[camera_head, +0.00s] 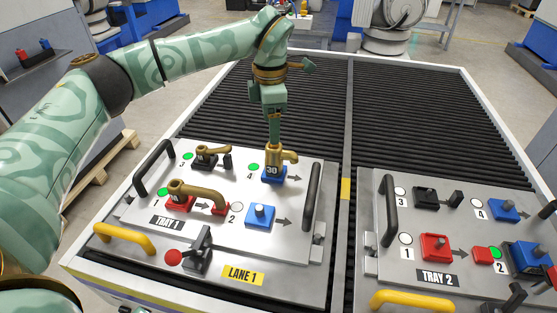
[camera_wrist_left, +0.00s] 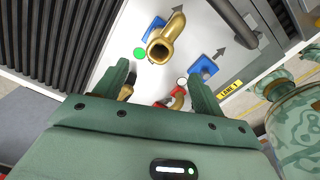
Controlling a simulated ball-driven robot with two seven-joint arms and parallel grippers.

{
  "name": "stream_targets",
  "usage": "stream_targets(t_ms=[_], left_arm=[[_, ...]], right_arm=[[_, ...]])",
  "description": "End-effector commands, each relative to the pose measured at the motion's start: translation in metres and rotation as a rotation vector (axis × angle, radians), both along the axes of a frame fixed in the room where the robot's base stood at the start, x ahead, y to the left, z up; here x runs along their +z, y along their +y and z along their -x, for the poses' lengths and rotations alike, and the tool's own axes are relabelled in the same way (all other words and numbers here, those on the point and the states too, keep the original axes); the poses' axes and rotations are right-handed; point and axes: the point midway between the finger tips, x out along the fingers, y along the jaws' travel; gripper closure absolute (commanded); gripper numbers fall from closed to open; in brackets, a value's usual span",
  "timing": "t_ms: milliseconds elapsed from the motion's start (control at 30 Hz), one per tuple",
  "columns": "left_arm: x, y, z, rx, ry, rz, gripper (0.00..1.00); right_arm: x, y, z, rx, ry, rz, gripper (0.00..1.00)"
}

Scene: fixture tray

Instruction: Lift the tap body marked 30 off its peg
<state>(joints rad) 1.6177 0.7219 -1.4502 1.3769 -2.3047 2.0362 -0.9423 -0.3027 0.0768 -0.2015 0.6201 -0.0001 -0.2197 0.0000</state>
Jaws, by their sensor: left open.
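The tap body marked 30 (camera_head: 272,162) is brass, with a short spout pointing right. It stands upright on the blue base (camera_head: 273,176) at position 4 of tray 1 (camera_head: 222,238). My left gripper (camera_head: 274,138) points down from above, its fingers over the top of this tap body. In the left wrist view the gripper (camera_wrist_left: 158,72) is open, and the brass tap body (camera_wrist_left: 163,48) shows beyond the gap between the fingers. The head view does not show clearly whether the fingers touch it. The peg under the tap body is hidden. My right gripper is not in view.
Other brass taps stand at position 1 (camera_head: 198,192) and position 3 (camera_head: 207,151). A bare blue base with a grey peg (camera_head: 261,214) is at position 2. Black handles (camera_head: 312,195) flank tray 1. Tray 2 (camera_head: 455,288) lies to the right. The rollers behind are clear.

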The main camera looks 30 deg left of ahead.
Motion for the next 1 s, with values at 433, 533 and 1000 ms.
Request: stream_targets(t_ms=[433,533,1000], left_arm=[[-0.073,-0.002,0.000,0.000,0.001,0.003,0.31],[-0.083,-0.002,-0.001,-0.001,0.003,0.003,0.31],[-0.124,-0.003,-0.004,-0.001,-0.001,0.003,0.31]], right_arm=[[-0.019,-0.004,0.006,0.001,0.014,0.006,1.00],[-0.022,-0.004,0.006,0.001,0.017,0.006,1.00],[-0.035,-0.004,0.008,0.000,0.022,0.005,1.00]])
